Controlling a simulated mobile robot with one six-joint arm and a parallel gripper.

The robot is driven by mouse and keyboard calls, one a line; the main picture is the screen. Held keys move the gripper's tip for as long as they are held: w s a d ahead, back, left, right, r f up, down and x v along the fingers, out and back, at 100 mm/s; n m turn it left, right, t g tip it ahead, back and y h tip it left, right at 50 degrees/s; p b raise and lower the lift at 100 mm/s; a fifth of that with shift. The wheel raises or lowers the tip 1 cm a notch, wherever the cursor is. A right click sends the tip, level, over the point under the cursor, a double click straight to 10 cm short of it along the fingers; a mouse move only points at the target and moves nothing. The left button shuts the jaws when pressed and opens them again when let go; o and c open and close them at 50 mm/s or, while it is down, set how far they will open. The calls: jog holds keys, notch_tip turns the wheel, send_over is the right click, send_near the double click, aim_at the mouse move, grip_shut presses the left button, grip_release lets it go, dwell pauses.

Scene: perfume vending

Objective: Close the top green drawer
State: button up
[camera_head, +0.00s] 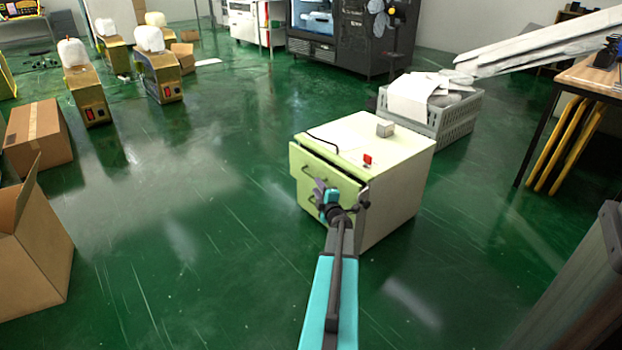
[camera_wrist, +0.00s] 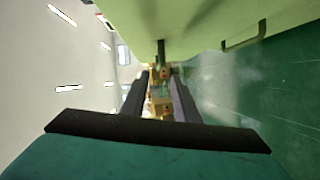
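A cream cabinet (camera_head: 400,190) with green drawer fronts stands on the floor near the middle of the head view. Its top green drawer (camera_head: 325,165) is slightly out, with a dark gap behind the upper edge of its front. My gripper (camera_head: 322,190) is at the drawer front, toward its right side, and covers part of it. In the wrist view the green front (camera_wrist: 200,18) runs along the top, with a handle (camera_wrist: 245,37) at the right. My gripper fingers (camera_wrist: 158,90) are apart with nothing seen between them. I cannot tell whether they touch the front.
Cardboard boxes (camera_head: 38,135) are at the left. Green floor is clear left of the cabinet.

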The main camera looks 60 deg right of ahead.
aim_at(312, 177)
jog(key=b+x, duration=0.1)
jog(key=x, duration=0.3)
jog(key=b+x, duration=0.1)
jog(key=x, duration=0.3)
jog(key=shift+s+d+f+b, duration=0.15)
jog(key=shift+d+b, duration=0.15)
jog(key=shift+d, duration=0.05)
jog(key=shift+w+d+b, duration=0.15)
jog(key=shift+w+d, duration=0.05)
jog(key=shift+w, duration=0.25)
jog(key=shift+w+d+b, duration=0.15)
jog(key=shift+w+d, duration=0.05)
jog(key=shift+w, duration=0.25)
grip_shut()
